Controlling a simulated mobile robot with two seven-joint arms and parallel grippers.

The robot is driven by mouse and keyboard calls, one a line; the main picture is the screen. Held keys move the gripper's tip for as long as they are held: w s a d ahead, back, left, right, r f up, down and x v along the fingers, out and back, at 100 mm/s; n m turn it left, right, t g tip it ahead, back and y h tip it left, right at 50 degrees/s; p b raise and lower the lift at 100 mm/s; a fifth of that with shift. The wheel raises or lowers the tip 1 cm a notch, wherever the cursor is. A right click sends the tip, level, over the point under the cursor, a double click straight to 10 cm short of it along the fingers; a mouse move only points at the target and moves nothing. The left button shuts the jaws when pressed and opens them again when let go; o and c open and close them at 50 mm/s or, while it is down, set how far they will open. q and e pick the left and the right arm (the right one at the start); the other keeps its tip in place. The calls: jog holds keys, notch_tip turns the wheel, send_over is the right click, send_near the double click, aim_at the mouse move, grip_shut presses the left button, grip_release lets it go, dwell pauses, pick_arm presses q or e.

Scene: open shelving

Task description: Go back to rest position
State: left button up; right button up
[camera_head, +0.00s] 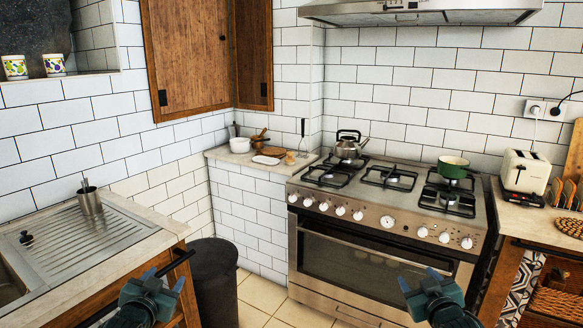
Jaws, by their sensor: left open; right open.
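My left gripper (166,277) is at the bottom left, in front of the sink counter's wooden side. Its fingers are apart and nothing is between them. My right gripper (420,280) is at the bottom, right of centre, in front of the oven. Its fingers are apart and empty. Both grippers point forward into the room, and neither visibly holds or touches anything.
A sink counter (120,215) is on the left, with a metal cup (89,202). A dark bin (214,285) stands beside it. A stove (390,215) carries a kettle (347,147) and green pot (453,167). A toaster (525,172) is at right. Floor (262,300) shows between.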

pick_arm(q)
jog(key=s+d+f+g+h, duration=0.1)
jog(key=s+d+f, duration=0.4)
jog(key=s, duration=0.6)
jog(key=s+d+f+g+h, duration=0.1)
jog(key=s+d+f, duration=0.4)
jog(key=s, duration=0.6)
jog(key=s+d+f+g+h, duration=0.1)
jog(key=s+d+f+g, duration=0.2)
jog(key=s, duration=0.8)
notch_tip(320, 180, down, 3)
jog(key=d, duration=0.2)
jog(key=shift+d+r+h, duration=0.2)
jog(key=shift+d+h, duration=0.1)
pick_arm(e)
jog(key=s+a+f+g+y, duration=0.1)
jog(key=s+a+f, duration=0.4)
jog(key=s, duration=0.6)
jog(key=s+a+f+g+y, duration=0.1)
jog(key=s+a+f, duration=0.4)
jog(key=s, duration=0.6)
jog(key=s+a+f+g+y, duration=0.1)
jog(key=s+a+f+g, duration=0.2)
jog(key=s, duration=0.8)
notch_tip(320, 180, down, 3)
jog(key=a, duration=0.2)
jog(key=shift+a+r+m+y, duration=0.2)
jog(key=shift+a+m+y, duration=0.1)
